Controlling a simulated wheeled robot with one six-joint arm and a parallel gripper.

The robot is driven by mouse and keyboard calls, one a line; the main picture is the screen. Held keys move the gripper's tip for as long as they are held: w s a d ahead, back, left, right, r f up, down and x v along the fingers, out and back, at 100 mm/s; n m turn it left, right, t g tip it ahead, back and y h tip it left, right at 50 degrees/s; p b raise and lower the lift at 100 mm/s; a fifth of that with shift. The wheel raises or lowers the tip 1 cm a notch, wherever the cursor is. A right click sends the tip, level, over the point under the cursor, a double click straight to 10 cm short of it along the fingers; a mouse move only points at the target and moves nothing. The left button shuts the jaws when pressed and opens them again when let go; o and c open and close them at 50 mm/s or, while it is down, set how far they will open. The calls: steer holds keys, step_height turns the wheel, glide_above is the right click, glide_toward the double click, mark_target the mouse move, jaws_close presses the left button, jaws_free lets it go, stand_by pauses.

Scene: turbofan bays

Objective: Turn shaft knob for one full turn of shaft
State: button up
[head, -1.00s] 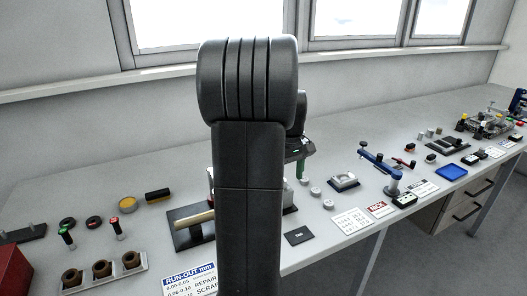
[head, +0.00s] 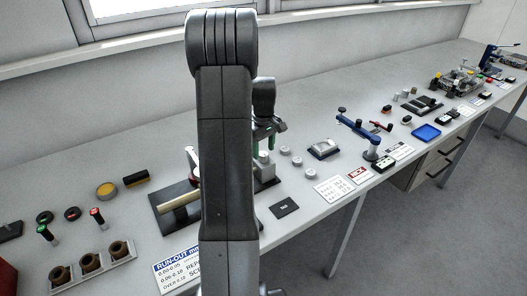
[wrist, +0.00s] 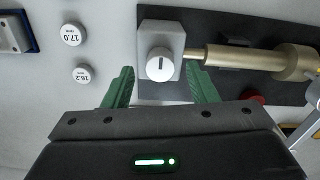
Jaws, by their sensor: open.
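The shaft knob (wrist: 160,65) is a white round knob with a dark line mark, on the end of a grey block in the wrist view. The line stands about upright. A brass shaft (wrist: 240,58) runs right from the block over a dark base plate (wrist: 215,22). My gripper (wrist: 162,80) has green fingers, spread open on either side of the knob and not touching it as far as I can see. In the head view my gripper (head: 270,140) is above the grey block; my arm hides much of the shaft fixture, whose brass shaft (head: 180,203) shows at left.
White round weights marked 17.0 (wrist: 72,34) and 16.2 (wrist: 82,75) lie left of my gripper. In the head view, a run-out sign (head: 178,275), a dark plate (head: 284,208) and a holder with brown rings (head: 92,262) stand near the bench front.

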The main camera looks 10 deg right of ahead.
steer(key=shift+f, duration=1.25)
steer(key=c, duration=1)
steer(key=shift+o, duration=0.2)
